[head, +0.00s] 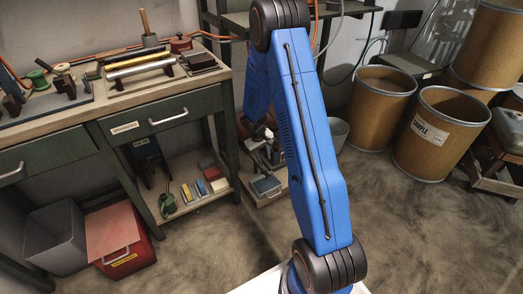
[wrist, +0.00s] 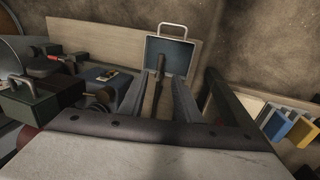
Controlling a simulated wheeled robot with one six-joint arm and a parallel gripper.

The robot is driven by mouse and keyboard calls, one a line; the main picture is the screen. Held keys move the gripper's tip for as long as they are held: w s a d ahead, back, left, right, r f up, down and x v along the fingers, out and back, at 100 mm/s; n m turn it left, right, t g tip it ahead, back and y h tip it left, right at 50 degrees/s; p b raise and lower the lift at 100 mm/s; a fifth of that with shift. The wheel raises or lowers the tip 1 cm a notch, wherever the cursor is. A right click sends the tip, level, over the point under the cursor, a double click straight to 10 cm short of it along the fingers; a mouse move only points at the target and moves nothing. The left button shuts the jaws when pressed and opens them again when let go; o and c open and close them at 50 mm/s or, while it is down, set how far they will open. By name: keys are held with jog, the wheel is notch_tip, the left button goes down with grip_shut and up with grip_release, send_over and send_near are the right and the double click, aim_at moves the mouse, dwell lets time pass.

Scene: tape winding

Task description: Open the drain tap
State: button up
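In the wrist view my gripper (wrist: 160,82) points away from the camera, with its two grey fingers apart. A narrow brown, upright-looking piece (wrist: 155,92) shows between the fingers; I cannot tell whether it is touched or lies beyond them. A blue-grey tray (wrist: 170,53) with a metal handle lies just past the fingertips. I cannot make out the drain tap for certain. A small red-handled part (wrist: 56,57) shows among dark machinery to the left. In the head view my blue arm hides the gripper; the tray (head: 267,186) shows on a low shelf.
A dark green leg (wrist: 222,92) stands close to the right of my gripper. Beyond it are blue and yellow blocks (wrist: 278,122). A dark box with a handle (wrist: 40,97) is at left. In the head view, a workbench (head: 105,115) stands left and fibre drums (head: 440,133) stand right.

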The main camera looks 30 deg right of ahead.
notch_tip(320, 180, up, 6)
jog(key=a, duration=0.1)
jog(key=shift+a, duration=0.1)
dwell(0.3)
